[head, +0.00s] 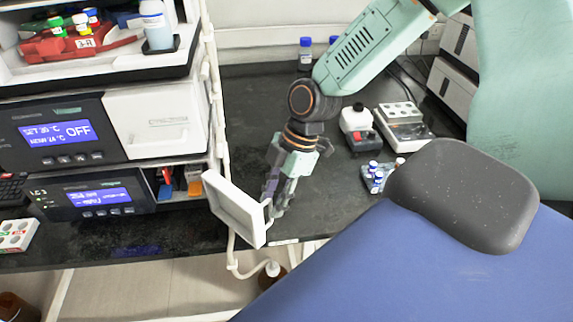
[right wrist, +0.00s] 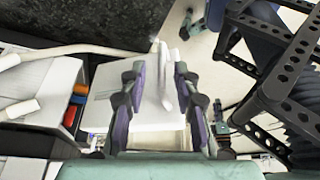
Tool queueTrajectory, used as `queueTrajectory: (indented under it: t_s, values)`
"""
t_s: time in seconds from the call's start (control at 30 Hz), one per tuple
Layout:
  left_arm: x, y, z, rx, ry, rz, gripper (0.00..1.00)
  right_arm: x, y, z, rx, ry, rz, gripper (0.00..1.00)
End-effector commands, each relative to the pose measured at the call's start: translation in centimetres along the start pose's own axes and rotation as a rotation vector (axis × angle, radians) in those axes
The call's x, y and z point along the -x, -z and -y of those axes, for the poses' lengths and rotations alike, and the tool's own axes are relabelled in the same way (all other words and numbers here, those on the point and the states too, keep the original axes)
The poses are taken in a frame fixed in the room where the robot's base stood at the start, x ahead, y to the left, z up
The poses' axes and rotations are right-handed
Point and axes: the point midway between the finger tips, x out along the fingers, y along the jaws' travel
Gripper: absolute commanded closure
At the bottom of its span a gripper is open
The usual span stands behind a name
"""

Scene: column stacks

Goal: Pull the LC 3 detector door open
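The detector door (head: 232,205) is a white panel standing swung out from the lower module (head: 92,198) of the column stack. The module's opening shows coloured parts inside. My right gripper (head: 272,205) is at the door's outer face, on its right side. In the right wrist view the door (right wrist: 120,112) lies behind the fingers, and its pale handle (right wrist: 168,85) stands between them. The fingers (right wrist: 158,95) are spread apart, with the handle closer to the right finger; I cannot tell if they touch. My left gripper is not in view.
The upper module (head: 157,118) has a closed white front. A pale tube (head: 232,258) hangs below the door near the bench edge, by a brown bottle (head: 272,272). Small vials (head: 374,178) and a balance-like device (head: 402,125) stand right of my gripper on the black bench.

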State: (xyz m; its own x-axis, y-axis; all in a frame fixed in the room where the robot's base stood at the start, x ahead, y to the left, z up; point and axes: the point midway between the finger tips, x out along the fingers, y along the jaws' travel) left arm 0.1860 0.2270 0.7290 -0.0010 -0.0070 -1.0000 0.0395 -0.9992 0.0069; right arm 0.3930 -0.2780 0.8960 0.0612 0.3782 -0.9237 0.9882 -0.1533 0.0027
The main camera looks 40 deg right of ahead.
Motion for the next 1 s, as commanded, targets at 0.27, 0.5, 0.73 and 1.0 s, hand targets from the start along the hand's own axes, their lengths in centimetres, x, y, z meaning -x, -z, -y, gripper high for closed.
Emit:
queueTrajectory:
  t_s: [0.27, 0.5, 0.73, 1.0]
  values:
    - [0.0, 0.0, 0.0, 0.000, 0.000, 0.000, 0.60, 4.1, 0.1, -0.1, -0.001, -0.005, -0.006, 0.69]
    - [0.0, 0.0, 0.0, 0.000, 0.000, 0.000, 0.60, 7.3, 0.1, -0.1, 0.000, -0.005, -0.003, 0.69]
    - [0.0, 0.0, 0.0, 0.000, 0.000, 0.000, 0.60, 9.2, 0.0, 0.0, 0.000, -0.002, 0.000, 0.69]
    - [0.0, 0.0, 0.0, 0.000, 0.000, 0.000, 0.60, 9.6, 0.0, 0.0, -0.001, 0.000, 0.001, 0.69]
